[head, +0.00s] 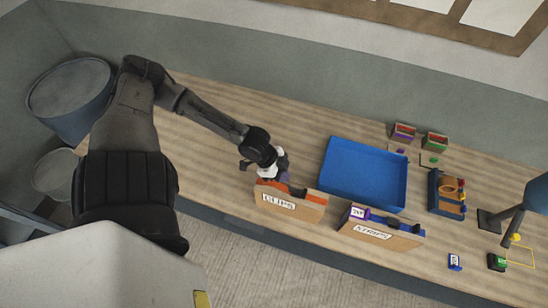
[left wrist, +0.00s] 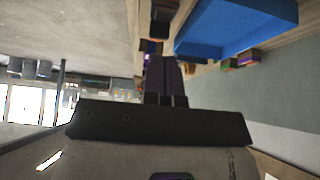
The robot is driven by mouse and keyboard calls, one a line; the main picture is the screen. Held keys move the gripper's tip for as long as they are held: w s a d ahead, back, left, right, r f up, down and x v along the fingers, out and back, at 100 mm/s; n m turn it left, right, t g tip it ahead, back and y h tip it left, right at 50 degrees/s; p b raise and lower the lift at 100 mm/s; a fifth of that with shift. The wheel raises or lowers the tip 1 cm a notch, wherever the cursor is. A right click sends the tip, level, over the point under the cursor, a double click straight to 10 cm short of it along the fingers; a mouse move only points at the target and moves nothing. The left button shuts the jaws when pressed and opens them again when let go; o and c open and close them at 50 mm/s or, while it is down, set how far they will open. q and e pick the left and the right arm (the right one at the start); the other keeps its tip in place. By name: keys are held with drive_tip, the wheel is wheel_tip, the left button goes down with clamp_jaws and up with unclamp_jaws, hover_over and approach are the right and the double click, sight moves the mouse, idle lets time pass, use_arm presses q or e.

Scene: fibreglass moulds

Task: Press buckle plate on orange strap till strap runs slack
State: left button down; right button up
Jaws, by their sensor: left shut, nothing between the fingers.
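A wooden box mould (head: 302,211) with a white label stands near the front edge of the bench, with an orange strap (head: 268,184) along its top. A dark and orange part of a box shows just beyond the fingertips. My right gripper is not in view.
A second labelled box (head: 400,240) with a purple and blue top stands to the right. A blue tray (head: 365,172) lies behind both. Small red (head: 403,131) and green (head: 436,140) boxes and a blue rack (head: 433,190) stand further right. The bench left of the gripper is clear.

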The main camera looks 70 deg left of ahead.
use_arm(q)
drive_tip(key=p+v, duration=0.6)
drive_tip(key=v, duration=0.1)
drive_tip(key=shift+r, duration=0.45)
drive_tip(key=shift+w+d, duration=0.1)
idle(0.4)
